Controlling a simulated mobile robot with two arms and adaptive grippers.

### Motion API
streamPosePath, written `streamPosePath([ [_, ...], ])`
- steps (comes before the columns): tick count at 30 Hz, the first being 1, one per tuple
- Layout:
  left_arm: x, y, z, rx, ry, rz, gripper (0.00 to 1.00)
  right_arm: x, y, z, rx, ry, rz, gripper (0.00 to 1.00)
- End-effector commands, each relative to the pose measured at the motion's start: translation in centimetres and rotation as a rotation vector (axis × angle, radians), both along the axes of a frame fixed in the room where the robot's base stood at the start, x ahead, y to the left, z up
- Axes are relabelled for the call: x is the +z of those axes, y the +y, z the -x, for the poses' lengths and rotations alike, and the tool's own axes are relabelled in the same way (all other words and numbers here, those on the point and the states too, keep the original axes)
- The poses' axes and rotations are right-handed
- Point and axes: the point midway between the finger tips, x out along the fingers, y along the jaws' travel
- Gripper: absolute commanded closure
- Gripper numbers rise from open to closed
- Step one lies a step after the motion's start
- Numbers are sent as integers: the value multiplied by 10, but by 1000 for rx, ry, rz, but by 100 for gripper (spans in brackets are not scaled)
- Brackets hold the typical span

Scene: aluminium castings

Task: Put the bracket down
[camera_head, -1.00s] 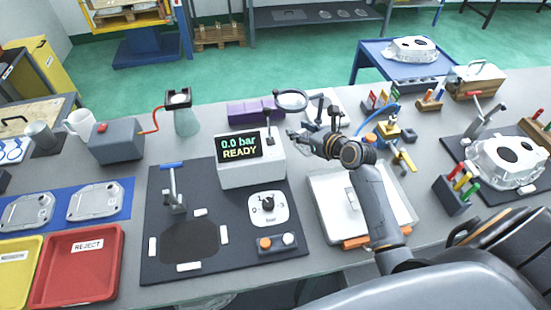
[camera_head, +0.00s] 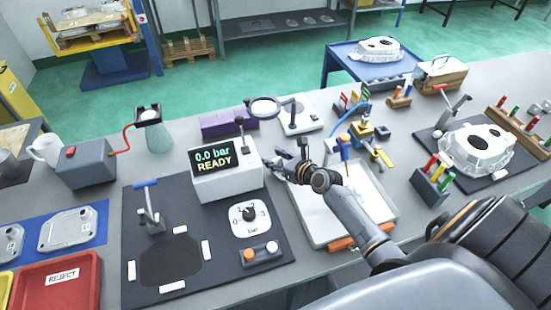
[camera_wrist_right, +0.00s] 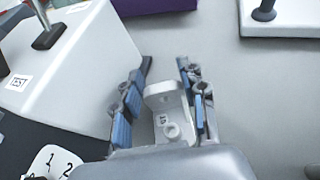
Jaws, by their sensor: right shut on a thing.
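The bracket (camera_wrist_right: 165,118) is a small pale grey metal piece with an upright lug and a round hole in its base. In the right wrist view it sits between the blue-padded fingers of my right gripper (camera_wrist_right: 165,75), which is shut on it. In the head view my right gripper (camera_head: 280,165) is just right of the white test box and above the bench. The bracket is too small to make out clearly there. I cannot tell the gap between bracket and bench. My left gripper is in neither view.
The white test box (camera_head: 222,184) reads "0.0 bar READY" and stands close left of the gripper. A magnifier (camera_head: 265,108), purple bin (camera_head: 228,123) and white stand base (camera_head: 303,127) are behind. A pale tray (camera_head: 345,215) lies under my right arm. Some grey bench beyond the fingers is bare.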

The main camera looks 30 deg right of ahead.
Motion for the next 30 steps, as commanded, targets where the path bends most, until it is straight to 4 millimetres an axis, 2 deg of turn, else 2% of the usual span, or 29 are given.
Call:
streamPosePath([
  [3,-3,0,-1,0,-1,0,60,-4,0,0,0,-1,-1,92],
  [4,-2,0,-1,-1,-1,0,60,-3,0,0,0,0,-1,54],
  [7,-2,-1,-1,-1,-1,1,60,-3,0,0,0,0,0,36],
  [19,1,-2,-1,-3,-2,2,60,2,0,3,1,1,0,36],
  [23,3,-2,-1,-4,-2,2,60,9,-3,21,1,1,-1,36],
  [30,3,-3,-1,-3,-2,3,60,28,-10,69,1,1,-1,36],
])
